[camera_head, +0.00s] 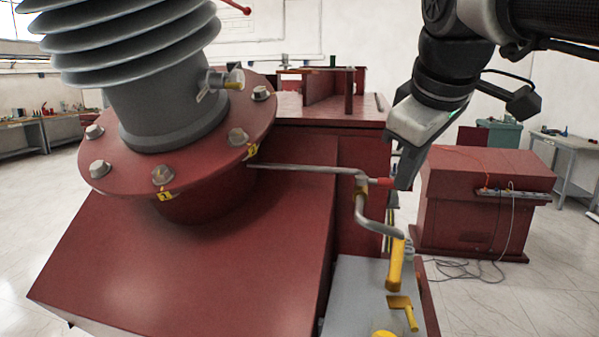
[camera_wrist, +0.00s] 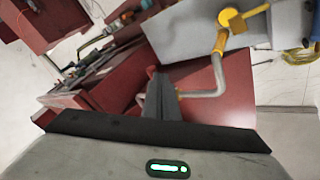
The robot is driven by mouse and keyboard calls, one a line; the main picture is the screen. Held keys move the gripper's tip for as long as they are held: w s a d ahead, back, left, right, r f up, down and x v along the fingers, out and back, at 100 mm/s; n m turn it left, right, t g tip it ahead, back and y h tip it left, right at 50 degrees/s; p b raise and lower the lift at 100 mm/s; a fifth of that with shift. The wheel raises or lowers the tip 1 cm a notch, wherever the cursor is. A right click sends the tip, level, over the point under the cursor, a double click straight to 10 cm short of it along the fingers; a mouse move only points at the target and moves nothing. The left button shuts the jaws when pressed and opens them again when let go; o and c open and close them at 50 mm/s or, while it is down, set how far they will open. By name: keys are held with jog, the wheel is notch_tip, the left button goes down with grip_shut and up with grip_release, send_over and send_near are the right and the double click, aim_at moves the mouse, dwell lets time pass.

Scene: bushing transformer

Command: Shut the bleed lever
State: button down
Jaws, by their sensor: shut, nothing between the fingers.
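A thin grey rod (camera_head: 305,168) runs out to the right from beneath the bushing flange and ends near a red tip (camera_head: 386,182); I cannot tell for sure whether this is the bleed lever. A bent grey pipe (camera_head: 362,208) with a yellow handle (camera_head: 395,265) hangs just below it. My gripper (camera_head: 405,172) points down beside the red tip; whether they touch is unclear. In the wrist view its fingers (camera_wrist: 161,98) are together and empty, with the bent pipe (camera_wrist: 217,75) to their right and yellow parts (camera_wrist: 232,20) above.
The grey ribbed bushing (camera_head: 150,75) stands on a bolted red flange (camera_head: 105,178) at left, with a small valve (camera_head: 225,80) on its side. A yellow crank (camera_head: 404,308) sits on a grey box (camera_head: 350,290) below. A red cabinet (camera_head: 480,200) with cables stands at right.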

jog(key=shift+w+d, duration=0.3)
jog(key=shift+d, duration=0.05)
jog(key=shift+w+d, duration=0.1)
dwell(0.6)
